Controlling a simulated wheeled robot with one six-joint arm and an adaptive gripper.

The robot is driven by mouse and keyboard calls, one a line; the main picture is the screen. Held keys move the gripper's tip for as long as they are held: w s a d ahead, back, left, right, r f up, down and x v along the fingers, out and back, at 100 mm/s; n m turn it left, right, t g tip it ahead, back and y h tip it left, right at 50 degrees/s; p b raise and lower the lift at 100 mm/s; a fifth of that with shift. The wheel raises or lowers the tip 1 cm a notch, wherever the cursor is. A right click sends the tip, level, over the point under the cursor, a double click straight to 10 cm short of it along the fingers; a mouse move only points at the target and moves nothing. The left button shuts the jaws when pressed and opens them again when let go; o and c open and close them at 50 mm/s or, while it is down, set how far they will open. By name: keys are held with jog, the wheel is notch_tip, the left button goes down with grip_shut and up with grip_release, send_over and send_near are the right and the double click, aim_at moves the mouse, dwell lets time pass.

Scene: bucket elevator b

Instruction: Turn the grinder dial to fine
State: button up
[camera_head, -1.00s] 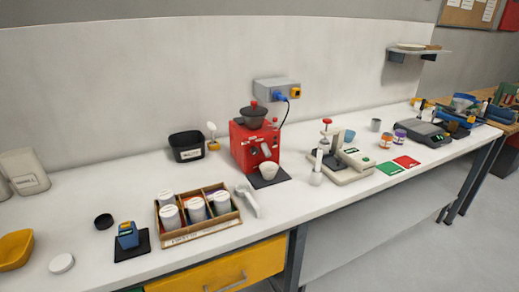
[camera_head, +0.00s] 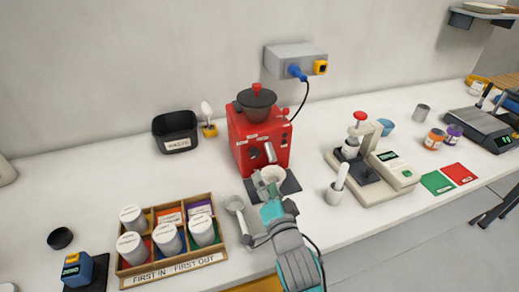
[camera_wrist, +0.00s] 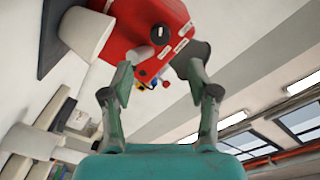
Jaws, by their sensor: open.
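The red grinder (camera_head: 244,133) stands against the back of the bench, with a dark hopper and red-knobbed lid on top. Its front carries a dark round dial (camera_head: 253,153), a silver spout and small labels too small to read. In the wrist view the red body (camera_wrist: 128,40) fills the upper middle, and a black round dial with a white mark (camera_wrist: 160,35) shows ahead of the fingers. My gripper (camera_head: 268,183) is in front of the grinder, close to the white cup (camera_head: 273,174). In the wrist view my gripper (camera_wrist: 157,72) is open and empty, apart from the dial.
A black waste bin (camera_head: 175,132) and a brush stand left of the grinder. A press (camera_head: 375,185) stands right. A blue-plugged cord runs behind the grinder.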

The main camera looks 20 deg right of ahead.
aim_at(255, 156)
jog(key=w, duration=1)
jog(key=shift+w+d, duration=0.35)
jog(key=shift+d, duration=0.05)
grip_shut()
